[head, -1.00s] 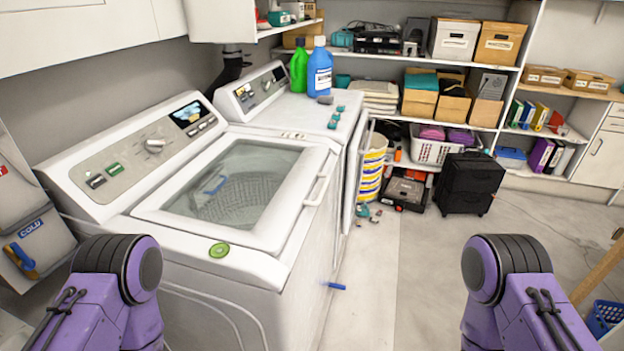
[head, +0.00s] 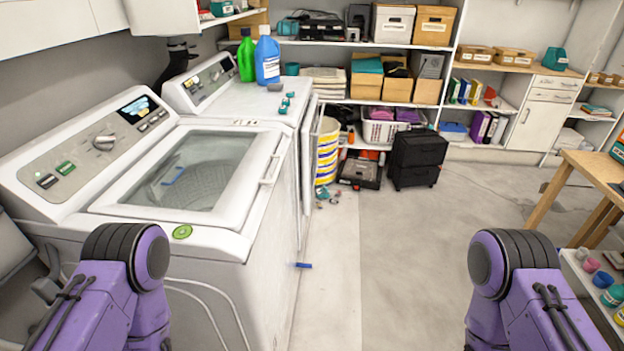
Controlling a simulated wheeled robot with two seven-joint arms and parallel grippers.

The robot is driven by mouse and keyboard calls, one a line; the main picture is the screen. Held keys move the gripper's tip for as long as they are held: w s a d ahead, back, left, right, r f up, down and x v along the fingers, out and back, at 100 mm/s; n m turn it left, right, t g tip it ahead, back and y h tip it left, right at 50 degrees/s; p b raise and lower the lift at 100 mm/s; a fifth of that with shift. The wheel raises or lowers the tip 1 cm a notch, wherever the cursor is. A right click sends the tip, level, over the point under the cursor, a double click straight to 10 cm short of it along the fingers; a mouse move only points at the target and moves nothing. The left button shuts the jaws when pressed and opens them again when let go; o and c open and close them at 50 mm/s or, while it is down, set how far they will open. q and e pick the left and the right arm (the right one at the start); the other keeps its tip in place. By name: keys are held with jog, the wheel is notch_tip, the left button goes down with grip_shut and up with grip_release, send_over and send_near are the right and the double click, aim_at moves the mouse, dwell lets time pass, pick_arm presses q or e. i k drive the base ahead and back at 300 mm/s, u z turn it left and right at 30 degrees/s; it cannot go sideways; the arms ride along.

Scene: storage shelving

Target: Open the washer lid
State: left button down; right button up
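The white top-loading washer (head: 220,247) stands at the left in the head view. Its lid (head: 258,160), a white frame with a clear window, is shut; the drum shows through the glass. A white handle (head: 272,168) runs along the lid's right edge. Only purple and black links of my two arms show, at the lower left and lower right. Both of my grippers are outside the picture. The left arm link covers part of the washer's front left.
A second white machine (head: 262,103) stands behind the washer, with a green bottle (head: 246,58) and a blue bottle (head: 267,60) on it. A black suitcase (head: 417,158) stands by the back shelves. A wooden table (head: 590,170) is at the right. The middle floor is clear.

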aim_at(231, 209)
jog(key=z, duration=0.85)
jog(key=k, duration=1.1)
jog(key=z, duration=0.4)
jog(key=i, duration=1.45)
jog(key=u, duration=1.7)
jog(key=i, duration=0.85)
jog(key=u, duration=1)
